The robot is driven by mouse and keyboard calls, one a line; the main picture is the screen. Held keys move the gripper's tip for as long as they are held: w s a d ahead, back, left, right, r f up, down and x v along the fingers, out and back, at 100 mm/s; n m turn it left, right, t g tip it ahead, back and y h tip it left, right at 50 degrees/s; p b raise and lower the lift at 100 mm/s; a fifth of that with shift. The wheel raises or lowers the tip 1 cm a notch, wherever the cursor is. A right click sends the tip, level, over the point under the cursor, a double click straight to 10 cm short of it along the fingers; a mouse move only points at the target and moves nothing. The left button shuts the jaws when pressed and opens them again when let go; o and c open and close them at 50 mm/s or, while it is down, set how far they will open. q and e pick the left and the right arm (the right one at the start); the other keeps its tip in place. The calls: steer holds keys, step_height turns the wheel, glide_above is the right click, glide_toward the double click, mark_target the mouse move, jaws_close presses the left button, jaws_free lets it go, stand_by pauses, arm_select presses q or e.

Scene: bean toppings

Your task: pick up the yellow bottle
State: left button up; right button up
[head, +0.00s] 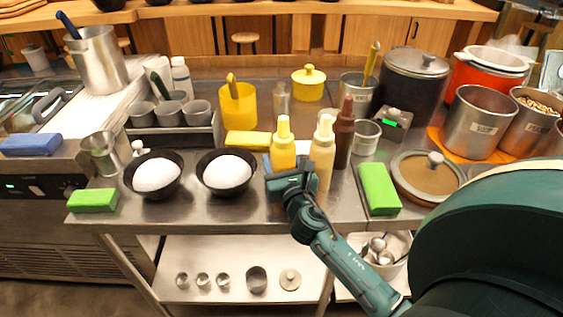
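The yellow bottle (283,153) stands upright on the steel counter, left of a cream bottle (322,152) and a dark brown bottle (344,130). My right gripper (289,170) comes from the front right and is at the lower part of the yellow bottle, hiding its base. One finger shows along the bottle's left side. The other side is close to the cream bottle. I cannot tell whether the fingers are pressed on the yellow bottle or only around it. My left gripper is not in view.
Two black bowls with white mounds (156,174) (227,173) stand to the left. A yellow sponge (248,139) lies behind. A green sponge (380,188) and a lidded pan (428,176) are to the right. Steel pots (480,122) crowd the right back.

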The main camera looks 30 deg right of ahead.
steer(key=shift+r, duration=0.55)
step_height(320, 180, up, 15)
steer(key=p, duration=0.5)
steer(key=shift+r+p, duration=0.2)
steer(key=shift+p, duration=0.15)
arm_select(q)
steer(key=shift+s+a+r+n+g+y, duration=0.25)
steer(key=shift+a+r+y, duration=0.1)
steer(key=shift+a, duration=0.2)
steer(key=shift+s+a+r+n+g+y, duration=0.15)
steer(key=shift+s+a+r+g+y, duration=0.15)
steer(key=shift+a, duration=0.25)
arm_select(e)
steer(key=shift+r, duration=0.75)
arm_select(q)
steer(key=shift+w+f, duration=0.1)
arm_select(e)
steer(key=shift+o, duration=0.5)
